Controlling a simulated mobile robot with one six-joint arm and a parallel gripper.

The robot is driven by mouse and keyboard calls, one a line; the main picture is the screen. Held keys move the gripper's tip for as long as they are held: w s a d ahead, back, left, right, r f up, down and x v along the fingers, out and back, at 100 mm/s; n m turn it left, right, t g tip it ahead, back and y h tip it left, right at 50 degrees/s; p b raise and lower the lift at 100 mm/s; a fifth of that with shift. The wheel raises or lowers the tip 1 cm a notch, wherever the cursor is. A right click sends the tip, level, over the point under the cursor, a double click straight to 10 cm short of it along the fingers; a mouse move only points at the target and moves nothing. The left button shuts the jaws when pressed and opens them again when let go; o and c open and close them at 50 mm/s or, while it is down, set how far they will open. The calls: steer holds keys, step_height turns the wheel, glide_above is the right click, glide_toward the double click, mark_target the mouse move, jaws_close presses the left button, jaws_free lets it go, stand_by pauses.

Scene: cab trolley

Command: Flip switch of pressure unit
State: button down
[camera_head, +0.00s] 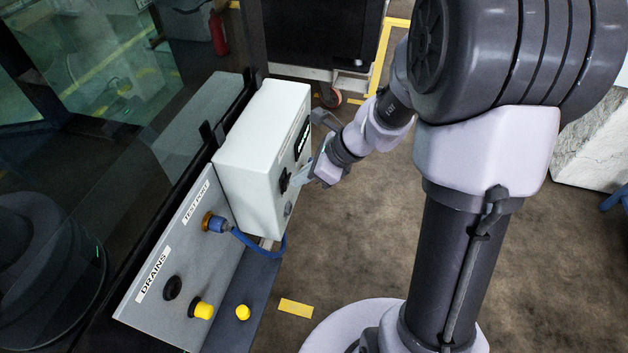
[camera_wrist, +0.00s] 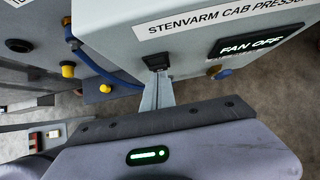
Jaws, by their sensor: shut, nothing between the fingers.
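The pressure unit is a pale grey box (camera_head: 250,155) mounted on the trolley panel; its face fills the top of the wrist view (camera_wrist: 190,45). Its label reads "STENVARM CAB PRESSU…", cut off at the edge. A black display (camera_wrist: 258,38) reads "FAN OFF". The black switch (camera_wrist: 155,60) sits low on the face and also shows in the head view (camera_head: 284,180). My gripper (camera_head: 299,179) is shut and empty, its fingertips (camera_wrist: 160,76) right at the switch's lower edge. I cannot tell whether they touch it.
A blue hose (camera_head: 240,238) runs from the blue-and-brass fitting (camera_head: 215,222) at "TEST PORT" to the box. Below are a black port (camera_head: 172,287) and yellow caps (camera_head: 203,309) by "DRAINS". Dark glass stands at left. Open floor (camera_head: 365,220) lies right of the box.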

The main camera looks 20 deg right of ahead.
stand_by(0.3)
steer(key=p, duration=0.1)
steer(key=r+p, duration=0.1)
steer(key=p, duration=0.1)
steer(key=r+h+p, duration=0.1)
steer(key=p, duration=0.1)
steer(key=shift+w+a+r+g, duration=0.1)
steer(key=shift+w+a+g, duration=0.25)
steer(key=shift+a+g, duration=0.05)
stand_by(0.3)
